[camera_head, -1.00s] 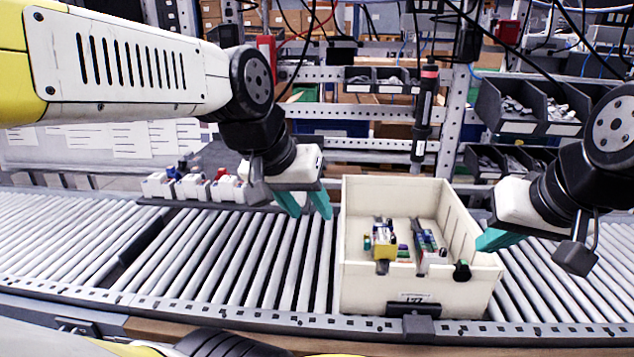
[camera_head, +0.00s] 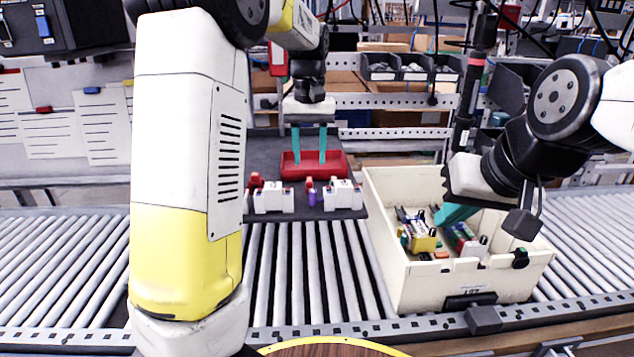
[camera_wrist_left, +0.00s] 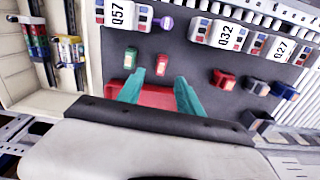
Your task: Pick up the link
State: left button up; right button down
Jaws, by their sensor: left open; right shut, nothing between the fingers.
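I cannot tell for sure which piece is the link. My left gripper (camera_head: 310,158) is open and empty, pointing down over a red tray (camera_head: 300,172) on a dark mat (camera_head: 262,150). In the left wrist view the red tray (camera_wrist_left: 150,97) lies under the spread teal fingers (camera_wrist_left: 157,80). A small red piece (camera_wrist_left: 162,65) and a small green piece (camera_wrist_left: 131,55) lie on the mat just beyond the fingertips. My right gripper (camera_head: 450,214) is shut and empty, over the cream tote.
White labelled blocks (camera_head: 273,198) stand along the mat's near edge. A purple-headed piece (camera_wrist_left: 163,22) and a few red, dark and blue pieces (camera_wrist_left: 285,91) lie nearby. The cream tote (camera_head: 405,285) holds several parts. Rollers (camera_head: 300,270) are clear in front.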

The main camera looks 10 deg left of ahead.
aim_at(309, 180)
pick_arm(q)
jog(key=f, duration=0.7)
jog(key=shift+s+f, duration=0.1)
jog(key=shift+s, duration=0.3)
jog(key=shift+c, duration=0.4)
grip_shut()
